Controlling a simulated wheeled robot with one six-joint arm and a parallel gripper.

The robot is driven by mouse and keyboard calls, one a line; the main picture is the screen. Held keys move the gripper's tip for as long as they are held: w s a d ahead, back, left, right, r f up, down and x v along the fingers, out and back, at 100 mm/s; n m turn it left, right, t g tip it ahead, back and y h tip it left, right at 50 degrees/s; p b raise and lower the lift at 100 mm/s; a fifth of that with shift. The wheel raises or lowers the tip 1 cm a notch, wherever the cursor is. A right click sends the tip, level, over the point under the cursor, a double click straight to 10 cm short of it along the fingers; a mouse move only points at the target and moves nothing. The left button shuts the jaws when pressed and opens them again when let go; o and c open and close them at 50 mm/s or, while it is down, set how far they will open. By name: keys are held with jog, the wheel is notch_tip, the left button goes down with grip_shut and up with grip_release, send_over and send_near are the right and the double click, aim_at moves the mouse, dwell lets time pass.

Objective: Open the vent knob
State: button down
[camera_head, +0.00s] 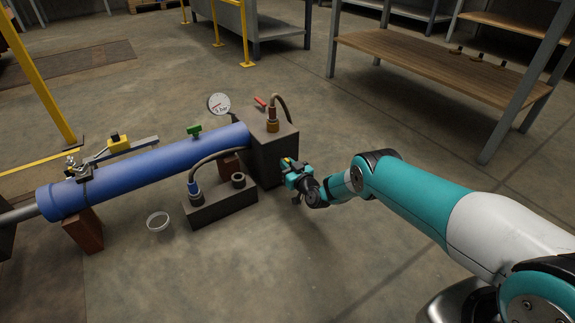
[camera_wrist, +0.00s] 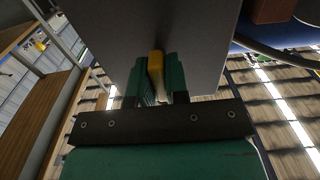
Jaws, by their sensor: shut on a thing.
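A yellow knob (camera_wrist: 156,64), which looks to be the vent knob, sits between my gripper's fingers in the wrist view, against the face of a dark grey block. The block (camera_head: 268,152) stands at the right end of a blue cylinder (camera_head: 150,168) in the head view. My gripper (camera_wrist: 157,78) is shut on the knob, with one green finger on each side. In the head view my gripper (camera_head: 291,172) is at the block's lower right side, and only a bit of yellow shows there. How far the knob is turned cannot be told.
A pressure gauge (camera_head: 219,104) and a red lever (camera_head: 261,102) are near the block. A green knob (camera_head: 194,131) tops the cylinder. A smaller block (camera_head: 222,208) with a hose stands in front, beside a round dish (camera_head: 158,222). The floor at front is clear; a wooden shelf (camera_head: 430,66) stands behind.

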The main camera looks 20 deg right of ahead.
jog(key=shift+f, duration=0.1)
jog(key=c, duration=1.2)
grip_release()
jog(key=shift+o, duration=0.2)
jog(key=shift+s, duration=0.1)
jog(key=shift+s+d+p, duration=0.2)
jog(key=shift+s+p, duration=0.05)
jog(key=shift+p, duration=0.2)
jog(key=p+v, duration=1.1)
jog(key=v, duration=0.5)
jog(key=shift+s+p, duration=0.35)
jog(key=shift+p, duration=0.05)
